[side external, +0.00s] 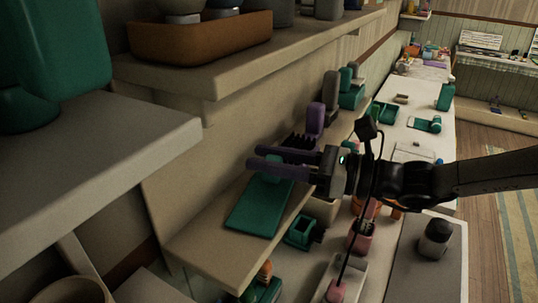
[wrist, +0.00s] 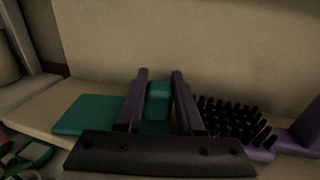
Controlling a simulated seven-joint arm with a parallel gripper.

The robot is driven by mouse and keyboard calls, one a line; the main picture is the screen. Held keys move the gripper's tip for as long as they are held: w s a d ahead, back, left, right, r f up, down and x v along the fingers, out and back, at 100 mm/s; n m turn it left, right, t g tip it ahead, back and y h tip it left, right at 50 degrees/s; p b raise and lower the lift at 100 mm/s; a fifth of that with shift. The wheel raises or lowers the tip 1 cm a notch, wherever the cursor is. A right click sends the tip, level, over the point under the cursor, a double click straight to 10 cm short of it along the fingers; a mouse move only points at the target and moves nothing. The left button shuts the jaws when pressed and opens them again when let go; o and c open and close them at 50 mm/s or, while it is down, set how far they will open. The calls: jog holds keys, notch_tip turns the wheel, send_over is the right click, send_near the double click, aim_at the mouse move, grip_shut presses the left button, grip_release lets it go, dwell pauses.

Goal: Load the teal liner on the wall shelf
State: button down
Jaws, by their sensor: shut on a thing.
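The teal liner (side external: 258,208) is a flat rectangular panel lying at the wall shelf (side external: 205,250), along its upper surface. In the wrist view, the liner (wrist: 88,114) extends left of my fingers, with a raised teal block (wrist: 158,101) between them. My gripper (side external: 252,157) reaches over the shelf from the right, its purple fingers shut on this block. It also shows in the wrist view (wrist: 160,76). The fingers hide part of the liner. I cannot tell whether its whole underside touches the shelf.
A purple brush with black bristles (wrist: 232,118) is close to the right finger. The wall (wrist: 200,45) stands behind the shelf. An upper shelf with a brown tray (side external: 200,43) overhangs at upper left. Several teal and pink items crowd the counter below.

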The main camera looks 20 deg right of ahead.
jog(key=shift+f, duration=0.2)
jog(key=c, duration=0.8)
grip_release()
jog(key=shift+w+d, duration=0.1)
jog(key=shift+w, duration=0.05)
jog(key=shift+s+d, duration=0.3)
jog(key=shift+s+d, duration=0.25)
jog(key=shift+s+d, duration=0.25)
jog(key=shift+s+a+v, duration=0.1)
jog(key=shift+s+v, duration=0.1)
jog(key=shift+v, duration=0.95)
jog(key=shift+s+a+v, duration=0.15)
jog(key=shift+s+v, duration=0.05)
jog(key=shift+v, duration=1)
